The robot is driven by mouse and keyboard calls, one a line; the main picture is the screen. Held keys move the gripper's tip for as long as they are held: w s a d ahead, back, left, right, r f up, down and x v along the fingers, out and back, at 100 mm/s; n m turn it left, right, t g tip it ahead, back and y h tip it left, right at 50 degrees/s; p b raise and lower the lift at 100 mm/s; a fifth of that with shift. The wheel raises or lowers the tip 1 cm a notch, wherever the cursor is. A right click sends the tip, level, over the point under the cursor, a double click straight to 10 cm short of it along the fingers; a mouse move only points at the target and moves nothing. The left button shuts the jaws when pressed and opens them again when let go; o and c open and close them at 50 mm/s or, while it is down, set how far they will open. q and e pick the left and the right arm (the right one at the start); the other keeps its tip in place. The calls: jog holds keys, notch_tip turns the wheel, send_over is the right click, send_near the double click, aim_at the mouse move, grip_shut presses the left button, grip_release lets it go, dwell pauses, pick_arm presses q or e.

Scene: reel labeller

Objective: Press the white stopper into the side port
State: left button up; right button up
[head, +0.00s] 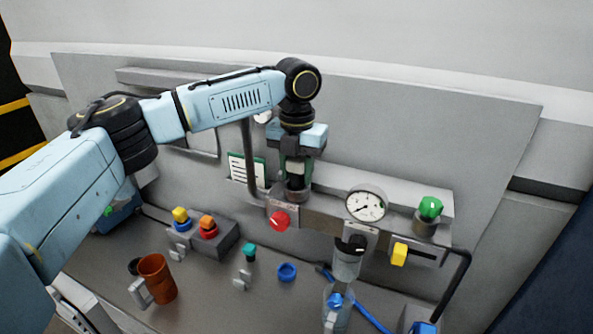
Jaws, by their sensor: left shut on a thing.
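My left gripper (297,158) points down at the left end of the grey metal pipe block (325,222). It is shut on the white stopper (297,168), of which only a small pale part shows between the dark fingers. Right below it is an upright metal port (297,190) on the block. The fingers hide part of the stopper and the port's mouth, so I cannot tell whether the stopper touches the port or how deep it sits. My right gripper is not in view.
A gauge (366,203), red knob (279,220), yellow handle (399,254) and green-capped port (430,208) crowd the block. A brown mug (157,278), a dark holder (228,238) with coloured pieces, a teal-topped piece (249,254) and a blue ring (287,272) are on the bench.

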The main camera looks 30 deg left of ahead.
pick_arm(q)
jog(key=shift+f, duration=0.1)
jog(key=shift+f, duration=0.15)
jog(key=shift+s+r, duration=0.2)
jog(key=shift+r, duration=0.1)
jog(key=shift+f, duration=0.1)
dwell(0.5)
jog(key=shift+f, duration=0.3)
jog(key=shift+w+d+r, duration=0.15)
jog(key=shift+r, duration=0.15)
dwell(0.4)
